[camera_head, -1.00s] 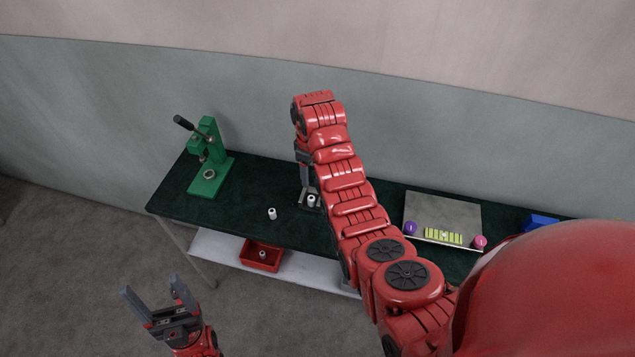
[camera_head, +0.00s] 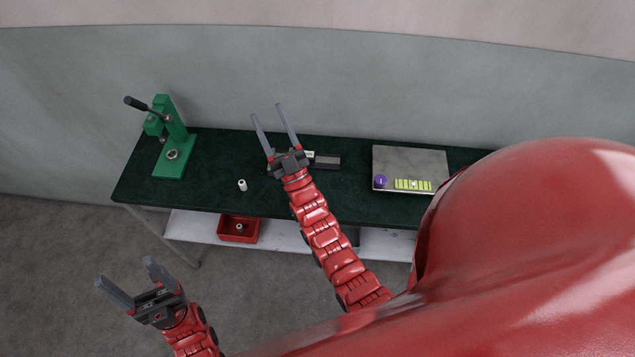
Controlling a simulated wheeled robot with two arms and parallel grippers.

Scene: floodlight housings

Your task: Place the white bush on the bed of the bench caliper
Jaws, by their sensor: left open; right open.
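A small white bush (camera_head: 242,185) stands on the dark green bench top, left of my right gripper. A low dark grey device, apparently the bench caliper (camera_head: 328,162), lies on the bench just right of my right gripper. Its left part is hidden behind the gripper, and a small pale patch shows on it. I cannot see whether a bush is on its bed. My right gripper (camera_head: 267,110) is open, its fingers pointing towards the wall with nothing between them. My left gripper (camera_head: 124,270) is open and empty over the floor in front of the bench.
A green press (camera_head: 170,140) with a dark lever stands at the bench's left end. A red bin (camera_head: 238,229) with a small pale piece sits on the lower shelf. A grey plate (camera_head: 410,162) with a purple knob and yellow-green blocks lies right. My red body hides the bench's right end.

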